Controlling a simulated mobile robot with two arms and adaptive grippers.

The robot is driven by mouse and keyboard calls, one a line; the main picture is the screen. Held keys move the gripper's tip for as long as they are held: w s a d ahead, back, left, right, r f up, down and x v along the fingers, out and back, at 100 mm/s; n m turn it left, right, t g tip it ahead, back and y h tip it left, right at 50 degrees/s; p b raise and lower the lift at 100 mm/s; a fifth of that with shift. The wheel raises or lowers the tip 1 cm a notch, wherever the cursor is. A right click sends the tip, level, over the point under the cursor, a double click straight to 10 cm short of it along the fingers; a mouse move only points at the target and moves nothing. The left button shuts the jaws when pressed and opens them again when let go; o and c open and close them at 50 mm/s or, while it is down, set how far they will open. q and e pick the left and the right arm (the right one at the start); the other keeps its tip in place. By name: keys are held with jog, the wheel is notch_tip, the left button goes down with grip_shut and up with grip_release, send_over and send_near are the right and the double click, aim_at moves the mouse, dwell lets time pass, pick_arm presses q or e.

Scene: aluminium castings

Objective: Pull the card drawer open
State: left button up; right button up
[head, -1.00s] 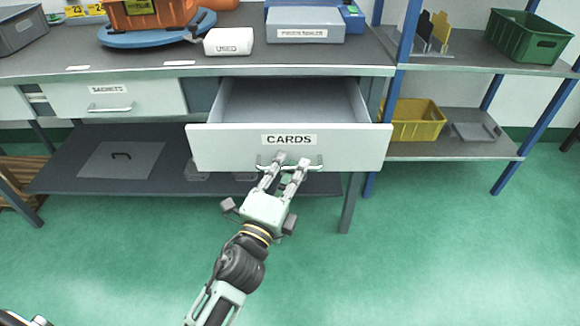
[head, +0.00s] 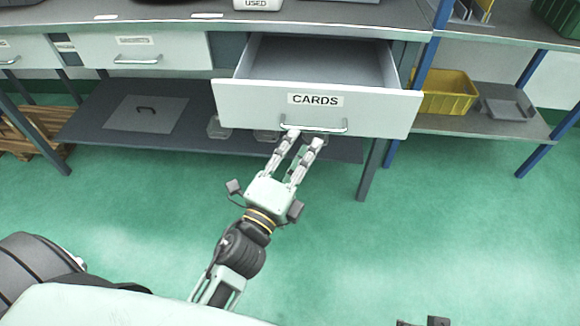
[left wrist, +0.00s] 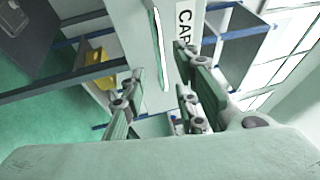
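The card drawer (head: 240,103), a pale grey front labelled CARDS, stands pulled out of the workbench, with its empty-looking inside (head: 315,62) showing. Its bar handle (head: 330,128) runs along the lower front. In the left wrist view the handle (left wrist: 161,45) shows beyond and between the spread fingers (left wrist: 158,66), with a gap on each side; no grip is visible. A dark part at the bottom edge may be my right gripper (head: 425,322); its fingers are hidden.
A closed drawer (head: 180,50) sits left of the card drawer. A lower shelf (head: 85,120) runs beneath, with a table leg (head: 372,170) at right. A yellow crate (head: 447,92) stands on the right shelf unit. The green floor (head: 420,240) in front is clear.

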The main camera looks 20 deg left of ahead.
pick_arm(q)
jog(key=v, duration=0.5)
jog(key=shift+s+f, duration=0.1)
jog(key=shift+s, duration=0.3)
jog(key=shift+a, duration=0.1)
